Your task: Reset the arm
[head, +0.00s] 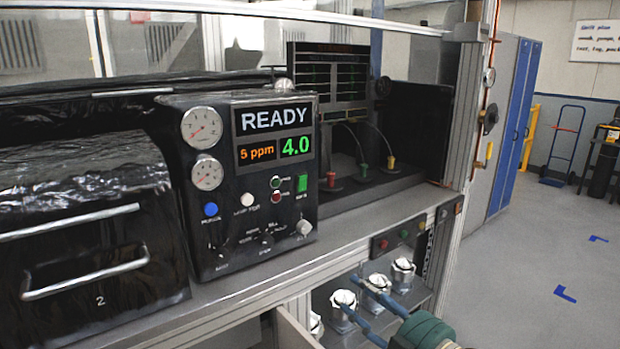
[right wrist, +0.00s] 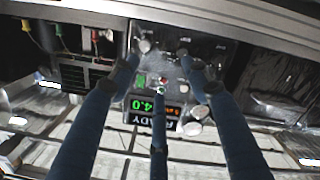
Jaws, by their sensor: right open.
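My right gripper (head: 355,295) is at the bottom of the head view, with blue fingers and a green wrist part behind them. It is in front of the lower shelf of the bench, and its fingertips overlap the metal housings there. Whether they touch is unclear. In the right wrist view the blue fingers (right wrist: 158,62) are spread apart with nothing between them. The control panel appears upside down beyond them. My left gripper is not in view.
The black control panel (head: 250,180) reads READY and 4.0. A black drawer unit (head: 90,235) stands left of it. Several metal housings (head: 402,275) stand on the lower shelf, below a button strip (head: 403,238). Open floor (head: 540,270) lies to the right, before blue lockers (head: 515,120).

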